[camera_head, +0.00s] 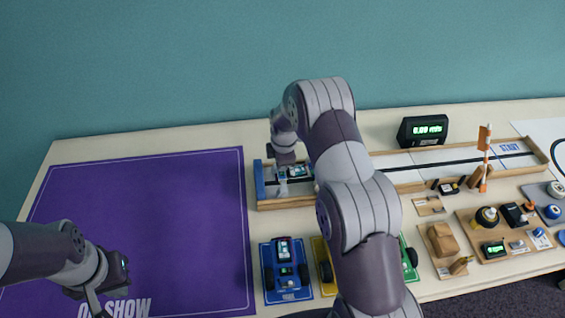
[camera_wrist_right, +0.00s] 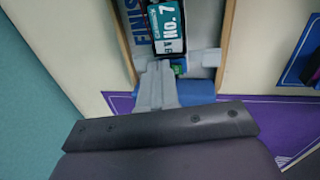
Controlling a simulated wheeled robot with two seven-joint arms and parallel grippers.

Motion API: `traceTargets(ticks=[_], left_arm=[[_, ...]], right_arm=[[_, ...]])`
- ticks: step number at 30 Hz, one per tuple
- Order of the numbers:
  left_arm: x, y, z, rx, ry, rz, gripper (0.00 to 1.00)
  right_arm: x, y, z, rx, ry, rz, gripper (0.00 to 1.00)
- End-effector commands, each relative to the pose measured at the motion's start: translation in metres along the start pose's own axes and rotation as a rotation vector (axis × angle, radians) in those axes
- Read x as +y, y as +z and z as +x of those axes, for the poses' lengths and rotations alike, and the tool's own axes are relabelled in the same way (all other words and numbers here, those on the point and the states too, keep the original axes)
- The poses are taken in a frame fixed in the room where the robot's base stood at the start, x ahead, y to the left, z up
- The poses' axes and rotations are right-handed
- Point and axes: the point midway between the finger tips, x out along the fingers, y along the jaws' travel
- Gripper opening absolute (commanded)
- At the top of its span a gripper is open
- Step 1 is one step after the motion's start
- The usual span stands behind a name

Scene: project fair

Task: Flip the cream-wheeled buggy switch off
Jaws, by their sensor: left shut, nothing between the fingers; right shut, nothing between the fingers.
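A dark buggy with a teal "No. 7" plate (camera_wrist_right: 168,25) sits in the wooden track in the right wrist view. It also shows partly in the head view (camera_head: 297,172); its wheel colour cannot be made out. My right gripper (camera_head: 282,180) is shut and empty, over the track's left end. In the wrist view its light grey fingertips (camera_wrist_right: 157,66) are at the buggy's near end, beside a small green part (camera_wrist_right: 180,67). Whether they touch it, and the switch's position, cannot be told. My left gripper (camera_head: 103,303) is shut and empty over the purple mat.
The wooden track (camera_head: 405,187) has a blue end block (camera_head: 259,180). A timer (camera_head: 423,130) stands behind the track. The purple mat (camera_head: 150,220) is clear.

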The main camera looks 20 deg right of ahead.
Motion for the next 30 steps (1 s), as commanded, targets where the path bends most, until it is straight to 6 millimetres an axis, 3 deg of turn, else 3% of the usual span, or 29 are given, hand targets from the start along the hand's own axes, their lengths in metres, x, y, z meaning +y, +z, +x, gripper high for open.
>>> traceTargets(ticks=[19,30], left_arm=[[0.0,-0.001,-0.008,0.0,0.0,0.0,0.0],[0.0,-0.002,-0.015,0.0,0.0,0.0,0.0]], right_arm=[[-0.019,0.0,-0.003,-0.001,-0.01,0.0,0.0],[-0.016,-0.003,-0.012,0.0,-0.004,0.0,0.0]])
